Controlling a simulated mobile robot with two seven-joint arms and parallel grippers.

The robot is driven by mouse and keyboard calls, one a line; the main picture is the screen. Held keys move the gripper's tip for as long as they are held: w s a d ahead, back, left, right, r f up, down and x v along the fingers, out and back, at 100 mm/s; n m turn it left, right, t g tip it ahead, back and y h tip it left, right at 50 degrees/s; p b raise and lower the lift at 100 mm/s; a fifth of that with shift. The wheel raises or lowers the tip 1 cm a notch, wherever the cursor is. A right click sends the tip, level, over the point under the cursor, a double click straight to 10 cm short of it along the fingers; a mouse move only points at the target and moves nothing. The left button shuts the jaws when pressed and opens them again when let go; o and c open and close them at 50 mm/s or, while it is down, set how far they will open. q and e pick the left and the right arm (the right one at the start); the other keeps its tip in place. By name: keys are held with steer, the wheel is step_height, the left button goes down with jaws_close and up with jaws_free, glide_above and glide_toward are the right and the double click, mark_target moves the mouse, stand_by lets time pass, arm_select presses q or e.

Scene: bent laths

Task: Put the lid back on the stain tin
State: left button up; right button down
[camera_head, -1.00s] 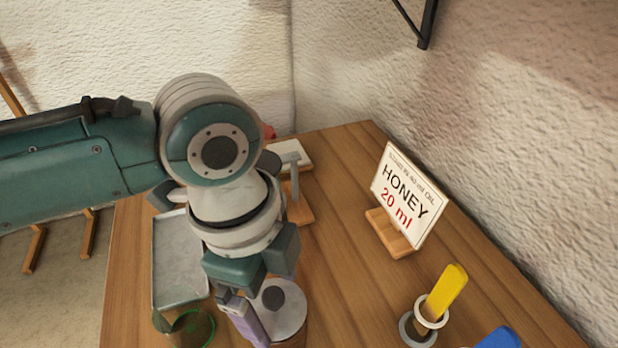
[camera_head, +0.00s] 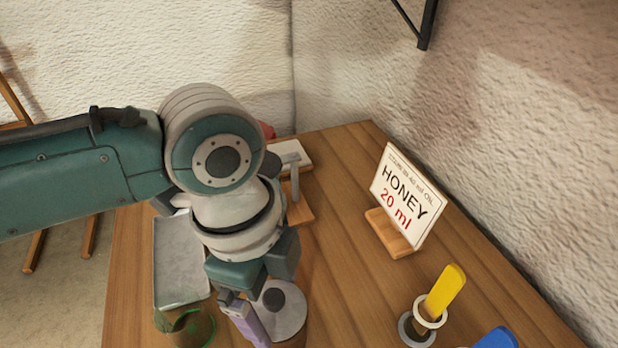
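A round grey top with a dark disc at its middle (camera_head: 287,308) stands at the bottom of the head view, on something brown. It may be the stain tin or its lid; I cannot tell which. My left gripper (camera_head: 240,318) points down just left of it and covers its left edge. A purple bar (camera_head: 254,329) shows at the fingers, partly cut by the frame's bottom edge. I cannot tell whether it is held or part of the gripper. The gap between the fingertips is hidden. My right gripper is not in view.
A grey metal tray (camera_head: 178,265) and a green-rimmed vessel (camera_head: 198,326) are at left. A sign reading HONEY 20 ml (camera_head: 408,195) stands on a wooden block. A yellow-handled tool (camera_head: 444,292) sits in a ringed holder. A blue piece (camera_head: 498,339) is lower right. The table's middle (camera_head: 345,250) is clear.

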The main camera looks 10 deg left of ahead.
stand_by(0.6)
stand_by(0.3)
arm_select(q)
steer(key=o, duration=1)
step_height(320, 180, up, 7)
steer(key=p, duration=0.8)
jaws_close()
stand_by(0.5)
